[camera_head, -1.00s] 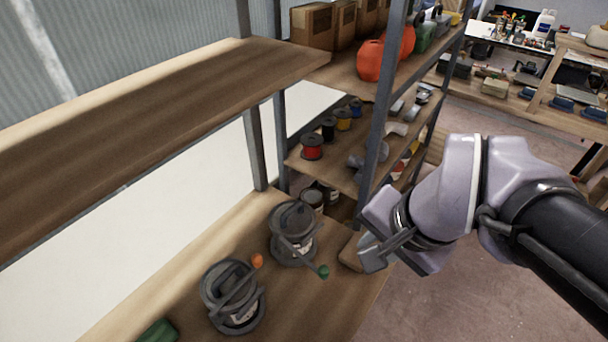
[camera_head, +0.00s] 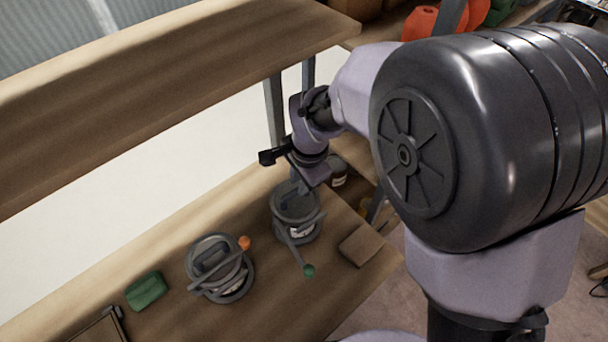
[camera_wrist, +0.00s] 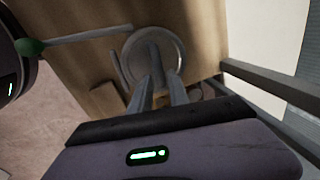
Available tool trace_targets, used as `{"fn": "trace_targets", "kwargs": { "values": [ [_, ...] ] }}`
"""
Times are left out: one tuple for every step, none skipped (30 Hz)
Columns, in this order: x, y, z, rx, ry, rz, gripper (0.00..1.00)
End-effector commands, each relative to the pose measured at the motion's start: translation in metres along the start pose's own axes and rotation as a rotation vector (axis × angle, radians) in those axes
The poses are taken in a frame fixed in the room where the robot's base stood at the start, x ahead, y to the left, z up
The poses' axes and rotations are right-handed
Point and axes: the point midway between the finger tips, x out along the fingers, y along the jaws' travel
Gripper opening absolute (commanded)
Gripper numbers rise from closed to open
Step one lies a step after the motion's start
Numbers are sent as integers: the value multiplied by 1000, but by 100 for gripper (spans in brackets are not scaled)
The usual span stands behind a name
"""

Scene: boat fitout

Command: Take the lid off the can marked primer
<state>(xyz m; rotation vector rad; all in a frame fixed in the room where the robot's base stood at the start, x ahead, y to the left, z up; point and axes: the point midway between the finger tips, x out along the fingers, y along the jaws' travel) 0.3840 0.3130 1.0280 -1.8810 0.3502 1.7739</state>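Two grey cans with flat handled lids stand upright on the wooden bench. The right can (camera_head: 283,225) has a lever with a green knob (camera_head: 309,271); the left can (camera_head: 236,290) has a lever with an orange knob (camera_head: 244,243). Their labels are too small to read, so I cannot tell which is marked primer. My gripper (camera_head: 297,190) points down just above the right can. In the wrist view my gripper (camera_wrist: 163,82) has its two fingers apart, at the handle of the round lid (camera_wrist: 172,48). The lid sits on its can. Contact with the handle cannot be told.
A green block (camera_head: 147,290) lies left of the left can, and a brown block (camera_head: 368,246) right of the right can. A wooden shelf (camera_head: 180,70) overhangs the bench, with a metal post (camera_head: 273,110) behind. A small can (camera_head: 337,172) stands beyond the bench end.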

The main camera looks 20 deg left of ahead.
Motion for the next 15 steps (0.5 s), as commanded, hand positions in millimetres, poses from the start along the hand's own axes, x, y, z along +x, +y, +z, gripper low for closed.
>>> {"fn": "trace_targets", "kwargs": {
  "values": [
    [6,1,0,0,-1,1,22],
    [10,1,1,0,-1,2,22],
    [17,2,2,1,-2,3,22],
    [23,2,2,1,-1,2,22],
    [30,3,3,0,-1,2,22],
    [39,3,4,0,-2,4,22],
    [45,3,3,-1,-1,2,22],
    [49,2,3,-1,-1,1,22],
    [52,2,3,0,-2,1,22],
    [53,2,3,0,-2,0,22],
    [52,2,3,0,-1,-1,22],
    [51,1,3,0,-1,-1,22],
    [51,1,3,0,-1,-1,22],
    [50,2,3,0,-1,-1,22],
    [50,2,3,0,-1,-1,18]
  ]
}}
